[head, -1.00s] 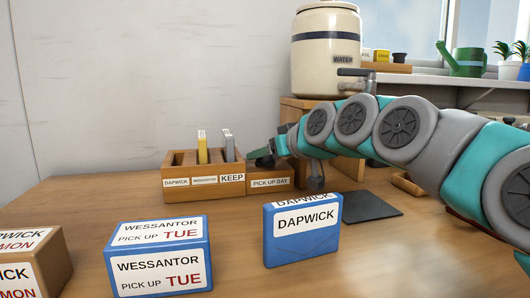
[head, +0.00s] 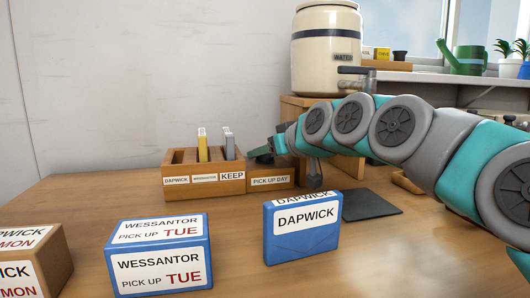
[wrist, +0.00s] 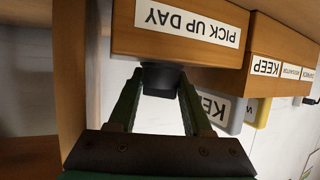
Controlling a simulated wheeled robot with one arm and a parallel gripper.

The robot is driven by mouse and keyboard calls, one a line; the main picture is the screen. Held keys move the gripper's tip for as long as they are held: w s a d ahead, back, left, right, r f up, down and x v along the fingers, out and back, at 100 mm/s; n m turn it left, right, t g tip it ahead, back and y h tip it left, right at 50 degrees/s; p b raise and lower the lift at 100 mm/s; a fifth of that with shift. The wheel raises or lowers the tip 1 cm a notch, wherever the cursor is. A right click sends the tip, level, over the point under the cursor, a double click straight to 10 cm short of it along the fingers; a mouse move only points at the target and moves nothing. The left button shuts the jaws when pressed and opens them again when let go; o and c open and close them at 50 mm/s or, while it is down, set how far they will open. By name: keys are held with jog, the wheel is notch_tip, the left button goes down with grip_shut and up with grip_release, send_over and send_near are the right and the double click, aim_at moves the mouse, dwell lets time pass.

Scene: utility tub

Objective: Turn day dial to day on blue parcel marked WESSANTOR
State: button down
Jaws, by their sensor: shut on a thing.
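The blue parcel marked WESSANTOR (head: 160,255) stands at the front left of the table, and its labels read PICK UP TUE. The PICK UP DAY box (head: 271,182) stands at the back, beside the slotted wooden rack. It also shows upside down in the wrist view (wrist: 182,40). My gripper (head: 264,153) is at the top of this box. In the wrist view my gripper (wrist: 163,75) is shut on a dark knob, the day dial (wrist: 163,83), with one finger on each side. The day that the dial points to is hidden.
A blue DAPWICK parcel (head: 303,232) stands mid-table, and a brown parcel (head: 42,265) is at the left edge. The rack (head: 205,187) holds a yellow and a grey card. A dark mat (head: 371,205) lies right of the DAPWICK parcel. A water crock (head: 326,50) stands behind.

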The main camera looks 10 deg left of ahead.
jog(key=shift+f+m+t+h, duration=0.15)
jog(key=shift+m+t+h, duration=0.15)
jog(key=shift+m+h, duration=0.1)
jog(key=m+t+h, duration=0.2)
jog(key=h, duration=0.1)
jog(key=shift+d+m+b, duration=0.1)
jog(key=shift+m+b, duration=0.25)
jog(key=shift+m, duration=0.05)
jog(key=shift+m+t+h+b, duration=0.3)
jog(key=shift+m+t+h, duration=0.5)
jog(key=shift+m+h, duration=1.8)
jog(key=shift+h, duration=0.2)
jog(key=c, duration=0.6)
grip_release()
jog(key=shift+y, duration=0.4)
